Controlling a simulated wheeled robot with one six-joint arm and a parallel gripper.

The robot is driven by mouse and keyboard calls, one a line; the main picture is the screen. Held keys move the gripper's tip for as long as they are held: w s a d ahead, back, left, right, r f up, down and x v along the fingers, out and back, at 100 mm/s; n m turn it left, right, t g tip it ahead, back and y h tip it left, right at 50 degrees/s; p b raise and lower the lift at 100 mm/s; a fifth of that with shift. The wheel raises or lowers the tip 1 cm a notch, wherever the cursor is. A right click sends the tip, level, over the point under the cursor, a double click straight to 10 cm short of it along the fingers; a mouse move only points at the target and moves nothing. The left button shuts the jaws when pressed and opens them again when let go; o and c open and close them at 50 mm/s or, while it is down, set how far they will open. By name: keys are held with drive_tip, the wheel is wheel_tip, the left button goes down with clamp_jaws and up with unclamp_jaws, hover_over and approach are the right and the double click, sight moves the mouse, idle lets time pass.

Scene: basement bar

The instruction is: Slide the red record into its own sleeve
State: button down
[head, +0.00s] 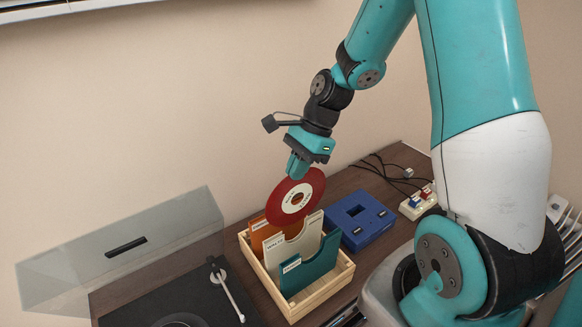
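The red record (274,207) with a cream label hangs upright from my gripper (298,169), which is shut on its upper edge. A wooden crate (318,299) below holds an orange sleeve (260,236), a cream sleeve (292,250) and a teal sleeve (312,268), each with a small label strip too small to read. The record's lower edge overlaps the tops of the orange and cream sleeves in the picture. I cannot tell whether it is above them or has entered one.
A turntable (185,300) with a raised clear lid (120,250) stands left of the crate. A blue box (360,219) stands close on its right, and a power strip (418,203) with cables lies beyond. The wall is behind.

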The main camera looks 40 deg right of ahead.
sight(295, 194)
drive_tip(key=shift+d+b+x, duration=0.25)
drive_tip(key=shift+b+x, duration=0.6)
drive_tip(key=shift+x, duration=0.2)
wheel_tip(295, 194, down, 3)
drive_tip(key=b, duration=0.3)
drive_tip(key=shift+f, duration=0.1)
drive_tip(key=shift+f+p, duration=0.45)
drive_tip(key=shift+f, duration=0.05)
idle(1.3)
drive_tip(key=shift+f, duration=0.4)
drive_tip(key=shift+f, duration=0.25)
idle(0.3)
drive_tip(key=shift+f, duration=0.15)
idle(0.4)
drive_tip(key=shift+f, duration=0.4)
drive_tip(key=shift+f, duration=0.2)
idle(0.3)
